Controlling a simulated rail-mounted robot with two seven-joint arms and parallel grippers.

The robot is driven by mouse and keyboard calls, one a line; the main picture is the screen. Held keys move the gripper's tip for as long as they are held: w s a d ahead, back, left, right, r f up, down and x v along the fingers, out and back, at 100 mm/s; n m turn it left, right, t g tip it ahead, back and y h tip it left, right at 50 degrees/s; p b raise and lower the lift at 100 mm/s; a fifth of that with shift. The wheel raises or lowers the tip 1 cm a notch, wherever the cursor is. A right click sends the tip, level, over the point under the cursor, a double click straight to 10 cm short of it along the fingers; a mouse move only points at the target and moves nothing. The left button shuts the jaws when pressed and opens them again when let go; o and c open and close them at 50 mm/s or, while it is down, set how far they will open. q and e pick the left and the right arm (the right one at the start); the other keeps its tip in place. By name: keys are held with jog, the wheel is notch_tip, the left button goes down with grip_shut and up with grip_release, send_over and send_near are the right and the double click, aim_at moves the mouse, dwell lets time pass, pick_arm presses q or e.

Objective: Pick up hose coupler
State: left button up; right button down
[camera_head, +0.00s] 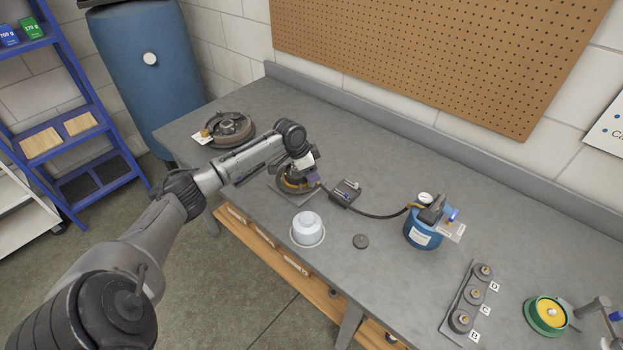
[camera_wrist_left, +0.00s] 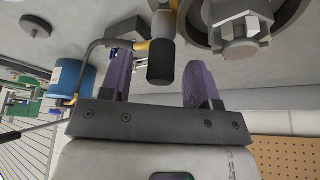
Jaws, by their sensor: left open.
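The hose coupler (camera_wrist_left: 161,60) is a short black cylinder with a brass fitting (camera_wrist_left: 141,46), where a thin dark hose (camera_wrist_left: 86,62) joins it. In the left wrist view it shows between my left gripper's two purple fingers (camera_wrist_left: 158,75), which are apart, with a gap on each side. I cannot tell how deep it sits between them. In the head view my left gripper (camera_head: 311,176) is low over a round brass-and-dark fitting (camera_head: 292,184) on a plate, and mostly hides the coupler. The hose (camera_head: 375,215) runs from there to a blue tank (camera_head: 422,234). My right gripper is out of view.
A pegboard (camera_head: 430,55) hangs behind.

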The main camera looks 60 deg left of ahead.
pick_arm(q)
grip_shut()
dwell(0.3)
jog(key=shift+r, duration=0.1)
jog(key=shift+r, duration=0.65)
notch_tip(320, 180, up, 2)
jog(key=shift+r+p, duration=0.25)
jog(key=shift+p, duration=0.1)
jog(key=w+d+r+p, duration=0.4)
jog(key=d+r+p, duration=0.3)
jog(key=d+r, duration=0.3)
jog(key=shift+w+d, duration=0.15)
jog(key=shift+d, duration=0.25)
jog(key=shift+r, duration=0.2)
